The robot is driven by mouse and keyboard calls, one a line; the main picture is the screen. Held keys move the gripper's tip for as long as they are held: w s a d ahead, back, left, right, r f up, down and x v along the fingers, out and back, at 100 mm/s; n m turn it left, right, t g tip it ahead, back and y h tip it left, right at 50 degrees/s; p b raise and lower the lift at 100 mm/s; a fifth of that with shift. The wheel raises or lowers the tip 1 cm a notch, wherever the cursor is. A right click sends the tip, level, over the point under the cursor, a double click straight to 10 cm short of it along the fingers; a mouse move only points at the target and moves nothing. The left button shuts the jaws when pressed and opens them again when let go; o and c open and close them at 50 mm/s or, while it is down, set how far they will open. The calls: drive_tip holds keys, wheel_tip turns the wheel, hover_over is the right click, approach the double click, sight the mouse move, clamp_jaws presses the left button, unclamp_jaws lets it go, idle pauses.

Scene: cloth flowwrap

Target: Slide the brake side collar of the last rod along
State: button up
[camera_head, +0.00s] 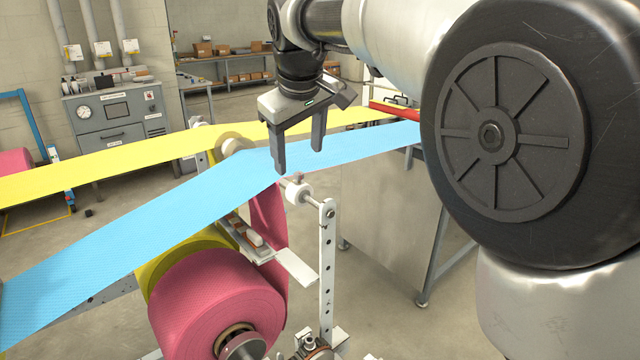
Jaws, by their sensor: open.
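My gripper (300,160) hangs at the top centre with its two fingers pointing down, apart and empty. Its fingertips are at the blue web, and I cannot tell whether they touch it. Below them a pale round collar (297,192) sits on a short rod that runs to a white perforated upright (328,265). The collar is apart from the fingers. A cream roller end or collar (232,143) shows farther back on the left, between the webs. I cannot tell which is the brake side collar; much of the rods is hidden under the webs.
A blue web (130,232) and a yellow web (110,167) stretch across. A large pink roll (205,300) stands below, with a yellow roll behind it. A flat white plate (296,266) juts out near the upright. A grey cabinet (385,225) stands behind to the right.

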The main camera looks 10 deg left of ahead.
sight(299, 185)
drive_tip(key=b+x, duration=0.1)
drive_tip(key=x, duration=1.1)
drive_tip(key=shift+w+a+f, duration=0.1)
drive_tip(key=shift+f, duration=0.15)
drive_tip(key=c, duration=1.5)
drive_tip(key=shift+w+a+r, duration=0.2)
drive_tip(key=shift+w+a, duration=0.1)
drive_tip(key=w+a+p, duration=0.2)
drive_tip(key=a, duration=0.1)
drive_tip(key=shift+w+f, duration=0.1)
drive_tip(key=shift+w, duration=0.2)
drive_tip(key=shift+w+f, duration=0.1)
drive_tip(key=o, duration=1.5)
